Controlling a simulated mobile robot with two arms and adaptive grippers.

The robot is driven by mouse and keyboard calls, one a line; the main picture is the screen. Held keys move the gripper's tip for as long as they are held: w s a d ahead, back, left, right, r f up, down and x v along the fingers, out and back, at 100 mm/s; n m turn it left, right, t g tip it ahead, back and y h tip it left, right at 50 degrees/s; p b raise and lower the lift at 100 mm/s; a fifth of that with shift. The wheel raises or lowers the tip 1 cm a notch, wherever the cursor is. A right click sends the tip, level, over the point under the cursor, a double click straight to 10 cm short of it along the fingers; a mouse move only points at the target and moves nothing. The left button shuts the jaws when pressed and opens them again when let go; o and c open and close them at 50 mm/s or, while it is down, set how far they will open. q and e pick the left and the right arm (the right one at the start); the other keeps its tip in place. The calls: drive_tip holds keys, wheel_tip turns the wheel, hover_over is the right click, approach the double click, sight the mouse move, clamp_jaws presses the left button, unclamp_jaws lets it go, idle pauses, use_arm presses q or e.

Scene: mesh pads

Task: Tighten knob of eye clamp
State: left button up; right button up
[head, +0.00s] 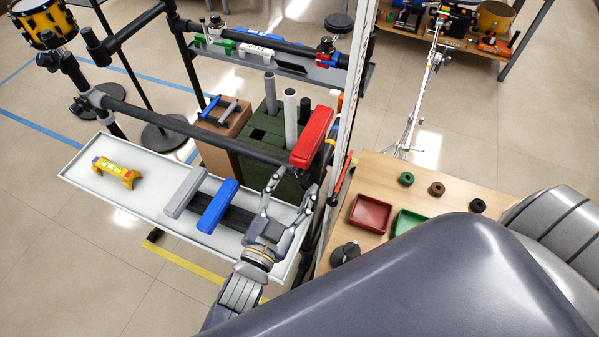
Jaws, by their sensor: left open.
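I cannot tell for sure which fitting is the eye clamp. A dark clamp with a red and blue lower part (327,52) sits on the rear black bar, under a round black knob-like disc (338,24). A grey clamp (92,99) joins the front black bar (190,128) to a post at the left. A red block (313,135) is at the right end of the front bar. My left gripper (292,186) is open, its two fingers spread and pointing up the picture, below the red block. I see nothing held between the fingers. My right gripper does not show.
A white tray (130,199) holds a yellow level-like tool (117,171), a grey block (184,191) and a blue block (218,206). Right stands a wooden table (375,172) with a red bin (370,213) and a green bin (408,222). Grey tubes rise from a green crate (248,146).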

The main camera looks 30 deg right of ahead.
use_arm(q)
drive_tip(key=v, duration=0.7)
